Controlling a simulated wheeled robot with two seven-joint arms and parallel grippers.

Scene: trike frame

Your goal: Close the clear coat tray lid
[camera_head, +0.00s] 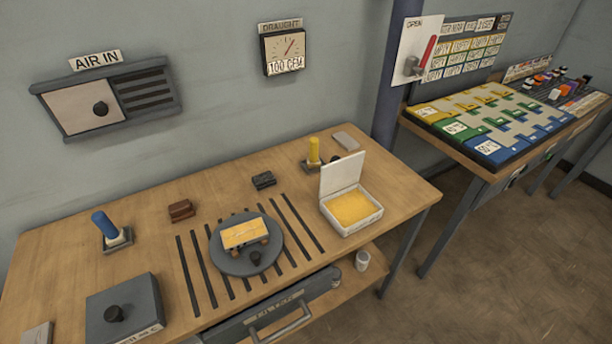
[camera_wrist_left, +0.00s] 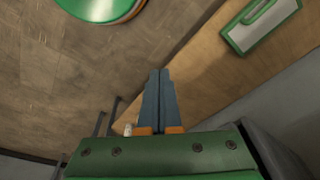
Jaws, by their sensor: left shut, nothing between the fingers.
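A white tray (camera_head: 350,222) with yellow-orange contents sits at the right end of the workbench in the head view. Its white lid (camera_head: 342,174) stands open, upright along the tray's back edge. No label naming it can be read. My left gripper (camera_wrist_left: 160,72) shows in the left wrist view, shut and empty, its fingers close together above brown floor and the edge of a wooden surface. Neither gripper shows in the head view, so both are apart from the tray. My right gripper is in no view.
The workbench (camera_head: 150,203) carries a round grey turntable (camera_head: 218,258) with a yellow-topped block, a dark lidded box (camera_head: 139,300) at front left, a blue-handled tool (camera_head: 105,226) and a yellow-handled tool (camera_head: 313,152). A green-and-white object (camera_wrist_left: 262,24) lies upper right in the wrist view.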

